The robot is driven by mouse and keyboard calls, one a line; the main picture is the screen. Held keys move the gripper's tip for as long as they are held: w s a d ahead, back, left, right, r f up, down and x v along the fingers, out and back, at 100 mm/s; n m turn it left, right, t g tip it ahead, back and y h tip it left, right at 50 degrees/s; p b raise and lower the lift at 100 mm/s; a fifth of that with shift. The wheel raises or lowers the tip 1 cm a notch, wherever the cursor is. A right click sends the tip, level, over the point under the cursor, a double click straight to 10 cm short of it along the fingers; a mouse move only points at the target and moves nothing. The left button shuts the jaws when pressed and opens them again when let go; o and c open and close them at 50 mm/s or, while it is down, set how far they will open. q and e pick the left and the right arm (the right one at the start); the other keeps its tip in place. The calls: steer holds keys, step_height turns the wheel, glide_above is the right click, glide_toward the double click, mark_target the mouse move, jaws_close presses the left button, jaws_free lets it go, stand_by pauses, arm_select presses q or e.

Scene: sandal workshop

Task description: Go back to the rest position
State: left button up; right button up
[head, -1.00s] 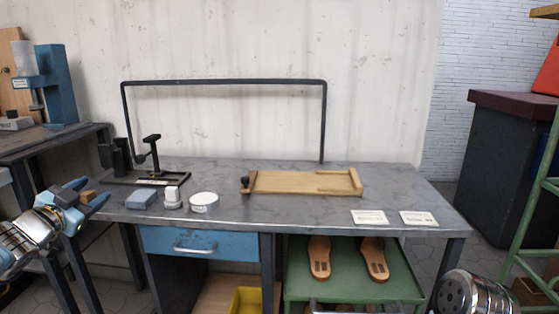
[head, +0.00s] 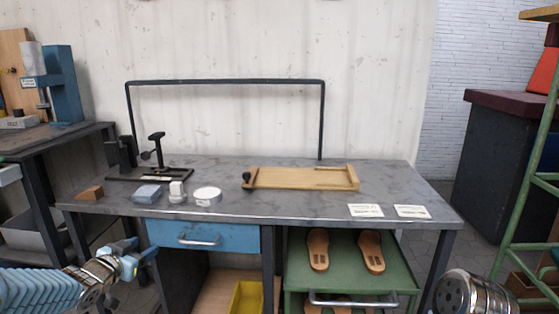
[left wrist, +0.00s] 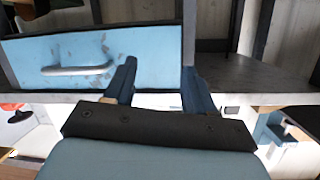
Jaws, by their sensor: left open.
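My left gripper (head: 132,258) is low in front of the workbench (head: 300,215), below its top edge and near the blue drawer (head: 205,236). Its fingers are apart with nothing between them. In the left wrist view the two dark blue fingers of the gripper (left wrist: 160,85) stand apart, with the drawer front and its handle (left wrist: 78,69) behind them. A small brown block (head: 90,193) lies on the left end of the bench, clear of the gripper. My right gripper is out of view; only a metallic part of my right arm shows at the lower right.
On the bench are a blue-grey block (head: 147,193), a white bottle (head: 177,192), a round white tin (head: 207,196), a black press (head: 155,160), a wooden tray (head: 300,179) and two cards. A green cart (head: 345,276) with sandal soles stands beneath. A side table stands left.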

arm_select(q)
steer(key=s+d+f+n+g, duration=0.15)
steer(key=d+f, duration=0.25)
steer(key=f, duration=0.4)
steer(key=s+d+f+n+g+h, duration=0.1)
steer(key=s+d+f+g, duration=0.2)
steer(key=d+f, duration=0.35)
steer(key=s+d+f+n+g, duration=0.1)
steer(key=s+d+f+g, duration=0.15)
steer(key=f, duration=0.65)
steer(key=s+d+f+g, duration=0.2)
steer(key=s+d+f, duration=0.1)
steer(key=s+f, duration=0.2)
steer(key=s+d+f+n+g, duration=0.1)
steer(key=s+d+f, duration=0.3)
steer(key=s, duration=0.6)
steer(key=s+d+f+n+g+h, duration=0.1)
steer(key=s+d+f+g, duration=0.3)
steer(key=s, duration=0.4)
steer(key=shift+s+f+p, duration=0.25)
steer(key=shift+f+p, duration=0.05)
steer(key=shift+f, duration=0.55)
steer(key=shift+n, duration=0.25)
